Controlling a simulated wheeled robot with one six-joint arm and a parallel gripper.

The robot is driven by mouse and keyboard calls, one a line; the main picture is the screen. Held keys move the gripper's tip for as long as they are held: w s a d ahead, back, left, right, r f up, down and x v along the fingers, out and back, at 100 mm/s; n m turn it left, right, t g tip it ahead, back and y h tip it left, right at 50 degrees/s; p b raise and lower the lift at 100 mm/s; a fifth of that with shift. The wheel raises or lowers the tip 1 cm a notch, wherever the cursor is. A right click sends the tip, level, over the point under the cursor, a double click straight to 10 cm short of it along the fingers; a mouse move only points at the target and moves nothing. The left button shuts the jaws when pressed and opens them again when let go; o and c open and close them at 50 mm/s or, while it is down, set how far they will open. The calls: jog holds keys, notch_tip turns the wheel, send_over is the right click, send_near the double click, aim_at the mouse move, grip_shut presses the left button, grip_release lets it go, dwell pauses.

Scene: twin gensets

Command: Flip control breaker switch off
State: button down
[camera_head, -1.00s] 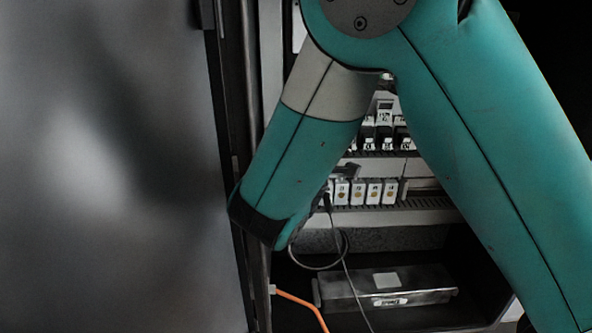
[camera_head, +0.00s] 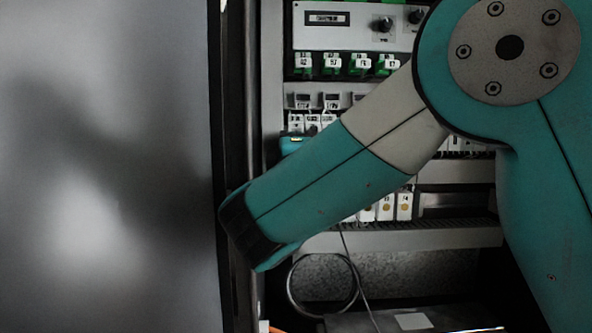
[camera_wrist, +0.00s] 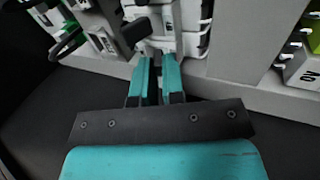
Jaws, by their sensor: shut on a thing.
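In the wrist view my gripper (camera_wrist: 158,66) has its two teal fingers close together, their tips at the lower end of a pale breaker module (camera_wrist: 160,14). They are shut on a small dark part there, which looks like the control breaker switch; the fingertips cover most of it. Its lever position cannot be read. In the head view my forearm crosses the cabinet and hides the gripper's contact with the module.
A grey door panel (camera_head: 105,170) stands at the left. The cabinet holds a control panel with knobs (camera_head: 382,24), green-and-white terminals (camera_head: 331,63) and lower white modules (camera_head: 404,206). A looped cable (camera_head: 290,287) hangs below. Other modules flank the gripper in the wrist view.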

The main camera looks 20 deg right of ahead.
jog(key=shift+f+b, duration=0.15)
jog(key=shift+b, duration=0.4)
jog(key=c, duration=1.2)
grip_release()
jog(key=b+v, duration=0.5)
jog(key=b, duration=0.4)
jog(key=b+v, duration=0.6)
jog(key=b, duration=0.3)
jog(key=b+v, duration=0.6)
jog(key=b, duration=0.3)
jog(key=shift+f, duration=0.4)
